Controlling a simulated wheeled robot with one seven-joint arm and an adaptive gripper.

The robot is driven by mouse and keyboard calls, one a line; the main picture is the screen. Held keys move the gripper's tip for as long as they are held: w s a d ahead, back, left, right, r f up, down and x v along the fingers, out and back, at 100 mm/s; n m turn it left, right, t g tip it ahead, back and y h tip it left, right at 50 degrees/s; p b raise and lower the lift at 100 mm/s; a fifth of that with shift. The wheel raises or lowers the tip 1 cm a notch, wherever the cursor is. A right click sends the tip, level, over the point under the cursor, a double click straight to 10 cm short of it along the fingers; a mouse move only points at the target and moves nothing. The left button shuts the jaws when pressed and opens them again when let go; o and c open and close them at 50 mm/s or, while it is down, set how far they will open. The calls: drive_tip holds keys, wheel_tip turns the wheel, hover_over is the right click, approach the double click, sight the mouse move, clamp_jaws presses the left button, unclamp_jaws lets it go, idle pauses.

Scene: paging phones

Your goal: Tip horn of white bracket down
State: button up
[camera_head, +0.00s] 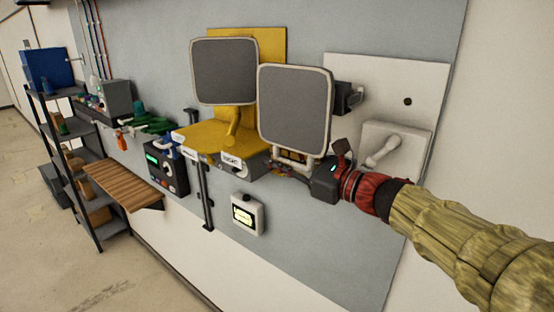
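The horn with a grey square face and pale rim (295,108) stands in front of the white backing plate (430,88). Its face is nearly upright and turned toward the camera. A dark mount (347,98) shows at its right side, and a pale bar (292,158) shows under its lower edge. My gripper (318,170) is just below the horn's lower right corner, close to the pale bar. Its fingertips are partly hidden among the parts there. I cannot tell whether they touch or hold anything.
A second grey-faced horn (224,71) stands left on a yellow bracket (210,138). A white box with a handle (383,150) is at right. A small display box (247,214) sits below. A wooden shelf (122,185) and dark rack (75,150) are farther left.

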drive_tip(key=shift+f, duration=0.1)
clamp_jaws()
drive_tip(key=shift+f, duration=0.1)
idle(0.3)
drive_tip(key=w+d+f+n+b, duration=0.6)
drive_tip(key=w+f+n+b, duration=0.1)
drive_tip(key=b, duration=0.8)
drive_tip(key=shift+w+d+f+b, duration=0.35)
drive_tip(key=shift+w+f, duration=0.4)
drive_tip(key=shift+f, duration=0.3)
drive_tip(key=shift+o, duration=0.9)
unclamp_jaws()
drive_tip(key=o, duration=0.3)
drive_tip(key=shift+r, duration=0.2)
